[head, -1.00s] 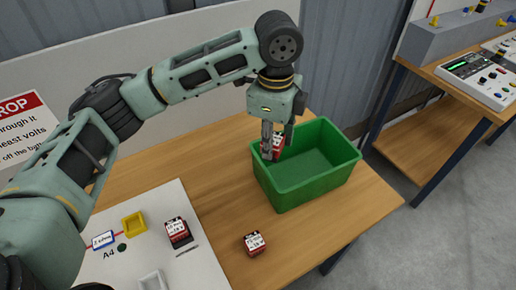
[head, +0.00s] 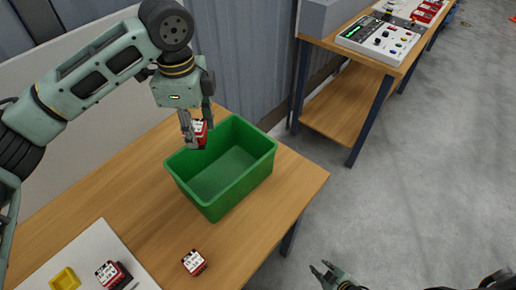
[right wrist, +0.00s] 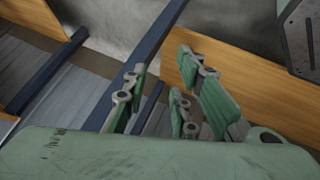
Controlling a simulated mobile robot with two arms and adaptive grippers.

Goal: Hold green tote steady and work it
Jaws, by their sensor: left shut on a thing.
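The green tote (head: 245,187) stands open near the right end of the wooden table; its visible floor is empty. My left gripper (head: 197,132) is shut on a small red block with a white label (head: 201,138), at the tote's back left rim in the head view. Whether the block touches the rim is unclear. My right gripper (head: 322,270) is low in the head view, past the table's right edge and well apart from the tote. In the right wrist view its fingers (right wrist: 160,80) are spread with nothing between them.
Another red labelled block (head: 194,262) lies on the table (head: 150,210) in front of the tote. A white board (head: 85,255) holds a yellow tray (head: 65,280) and a red-and-black block (head: 112,274). A second bench (head: 345,100) with a console (head: 378,37) stands behind; grey floor is clear at right.

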